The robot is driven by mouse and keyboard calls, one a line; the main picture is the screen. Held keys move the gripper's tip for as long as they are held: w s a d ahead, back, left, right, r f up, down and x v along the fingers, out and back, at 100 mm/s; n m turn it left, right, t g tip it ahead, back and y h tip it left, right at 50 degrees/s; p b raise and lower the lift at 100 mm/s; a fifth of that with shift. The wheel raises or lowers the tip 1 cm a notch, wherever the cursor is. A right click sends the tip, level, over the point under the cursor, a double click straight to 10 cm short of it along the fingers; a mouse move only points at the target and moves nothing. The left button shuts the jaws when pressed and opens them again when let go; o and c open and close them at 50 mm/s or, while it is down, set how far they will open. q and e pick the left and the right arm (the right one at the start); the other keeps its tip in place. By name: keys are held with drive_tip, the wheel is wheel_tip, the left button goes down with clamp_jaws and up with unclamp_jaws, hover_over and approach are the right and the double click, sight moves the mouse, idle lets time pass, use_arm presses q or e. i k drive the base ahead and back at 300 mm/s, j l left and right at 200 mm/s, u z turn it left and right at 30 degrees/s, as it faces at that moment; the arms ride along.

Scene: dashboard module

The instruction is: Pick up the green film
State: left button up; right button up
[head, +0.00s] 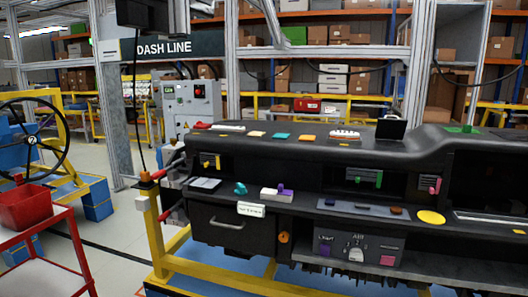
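A black dashboard module (300,165) spans the right half of the head view. A flat green piece (462,129) lies on its top at the right; it may be the green film, but it is too small to be sure. Neither of my grippers is in view.
The module rests on a yellow frame (156,228) with red clamps at its left end. A black box-like screen (390,129) stands on the top. A red cart with a red bin (25,206) and a steering wheel stand at the left.

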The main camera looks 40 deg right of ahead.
sight(467, 129)
drive_tip(key=z, duration=2.45)
drive_tip(key=i+l+u, duration=0.35)
